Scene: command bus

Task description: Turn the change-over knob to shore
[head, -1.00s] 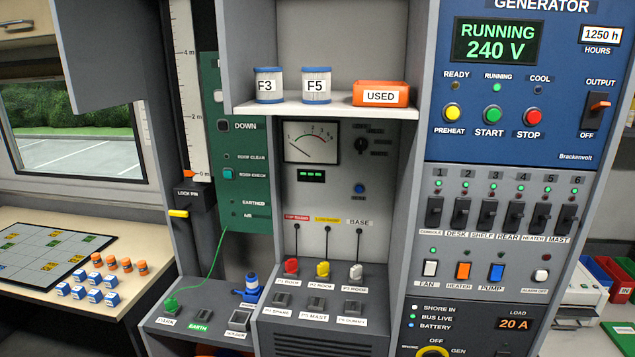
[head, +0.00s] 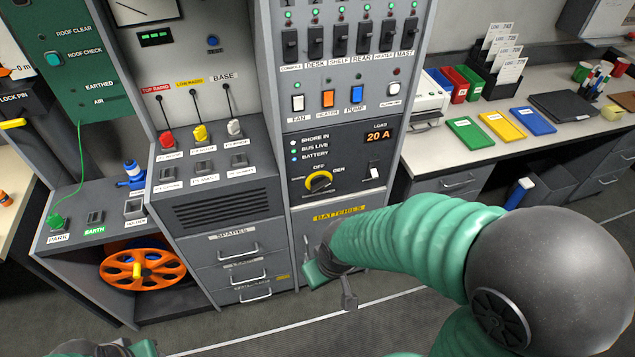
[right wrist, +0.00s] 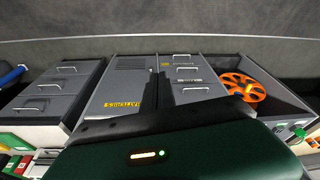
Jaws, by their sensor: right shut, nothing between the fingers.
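The change-over knob (head: 319,181) is a black handle on a yellow dial, on the dark panel low on the generator cabinet. OFF is printed above it and GEN at its upper right. Its handle slants, seemingly towards GEN.
A load switch (head: 373,172) sits right of the knob under the 20 A display (head: 378,136). Breakers (head: 340,40) and rocker switches (head: 328,98) are above. Drawers (head: 240,270) and an orange reel (head: 140,270) stand left. The floor before the cabinet looks clear.

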